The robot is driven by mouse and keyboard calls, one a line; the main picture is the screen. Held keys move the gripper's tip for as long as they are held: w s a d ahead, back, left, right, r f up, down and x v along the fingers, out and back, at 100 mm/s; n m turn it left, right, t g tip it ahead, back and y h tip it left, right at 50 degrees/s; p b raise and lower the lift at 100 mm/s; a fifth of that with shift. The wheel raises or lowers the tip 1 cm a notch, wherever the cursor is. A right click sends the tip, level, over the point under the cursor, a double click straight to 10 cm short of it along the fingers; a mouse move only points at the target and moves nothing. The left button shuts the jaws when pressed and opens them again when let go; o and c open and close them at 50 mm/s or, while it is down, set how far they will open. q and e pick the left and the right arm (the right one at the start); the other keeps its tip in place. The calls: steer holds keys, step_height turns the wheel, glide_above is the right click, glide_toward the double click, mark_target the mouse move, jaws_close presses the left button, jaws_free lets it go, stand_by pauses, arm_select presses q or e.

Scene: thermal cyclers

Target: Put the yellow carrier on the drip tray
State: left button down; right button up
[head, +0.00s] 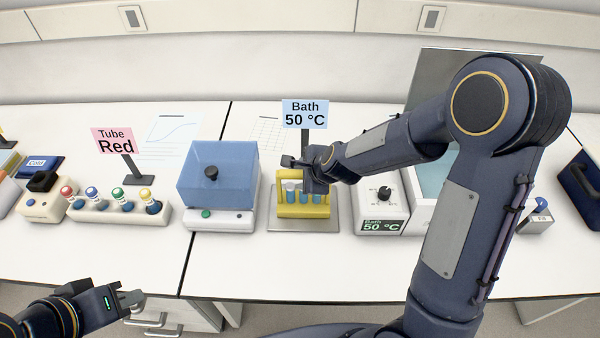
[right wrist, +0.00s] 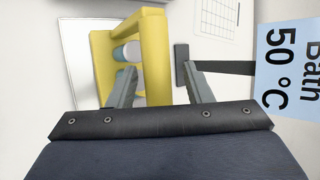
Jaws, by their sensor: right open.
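The yellow carrier (head: 303,211) holds several tubes with pale blue and white parts. It appears to stand upright on the grey metal drip tray (head: 302,227), whose front and sides show around it. My right gripper (head: 303,176) is at the top of the carrier and hides part of it. In the right wrist view my right gripper (right wrist: 160,80) is open, with a yellow bar of the carrier (right wrist: 154,50) between its fingers and no clear grip on it. My left gripper (head: 130,300) is low at the left, away from the carrier; its jaw gap is unclear.
A "Bath 50 °C" sign (head: 305,114) stands behind. Bench in front of the tray is clear.

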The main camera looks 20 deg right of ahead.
steer(key=s+d+r+n+y+p, duration=0.35)
steer(key=s+r+n, duration=0.65)
steer(key=s+r, duration=0.65)
steer(key=s+d+n+g+h, duration=0.1)
steer(key=s+d+n+h, duration=0.1)
steer(key=s+n, duration=0.6)
steer(key=s, duration=0.3)
steer(key=shift+s+g, duration=0.15)
steer(key=shift+g, duration=0.25)
steer(key=shift+d+h, duration=0.1)
steer(key=shift+h, duration=0.15)
steer(key=shift+c, duration=0.5)
